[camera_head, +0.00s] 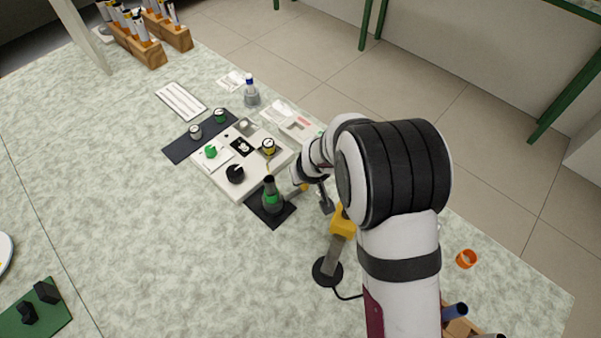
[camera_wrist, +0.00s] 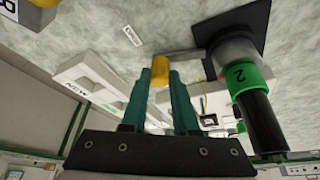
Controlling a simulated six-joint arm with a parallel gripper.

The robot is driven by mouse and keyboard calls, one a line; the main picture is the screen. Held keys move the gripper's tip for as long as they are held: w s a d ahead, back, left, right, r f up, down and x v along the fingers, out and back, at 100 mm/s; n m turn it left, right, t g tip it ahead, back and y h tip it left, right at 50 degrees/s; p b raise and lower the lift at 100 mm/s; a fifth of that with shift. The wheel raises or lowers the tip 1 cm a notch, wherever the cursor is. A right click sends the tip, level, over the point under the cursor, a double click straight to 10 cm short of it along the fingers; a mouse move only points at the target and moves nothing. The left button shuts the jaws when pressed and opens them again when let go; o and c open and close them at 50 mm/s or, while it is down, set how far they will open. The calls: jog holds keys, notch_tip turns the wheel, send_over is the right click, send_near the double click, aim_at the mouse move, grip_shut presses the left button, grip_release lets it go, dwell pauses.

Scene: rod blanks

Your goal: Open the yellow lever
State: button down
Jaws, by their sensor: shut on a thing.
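The yellow lever (camera_wrist: 160,70) sits between the teal fingertips of my gripper (camera_wrist: 161,76) in the wrist view. My gripper is shut on it. My arm hides most of the gripper there. I cannot tell the lever's angle exactly.
A white panel (camera_head: 222,178) with knobs and small parts lies just left of and behind the fixture. A yellow-headed stand (camera_head: 331,270) with a black base is close to my arm. An orange ring (camera_head: 466,259) lies at right. The table's left front is mostly clear.

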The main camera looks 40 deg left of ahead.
jog(key=shift+s+d+m, duration=0.15)
jog(key=shift+d+m, duration=0.35)
jog(key=shift+m, duration=0.3)
jog(key=shift+t, duration=0.3)
jog(key=c, duration=0.7)
grip_release()
jog(key=shift+d+r, duration=0.1)
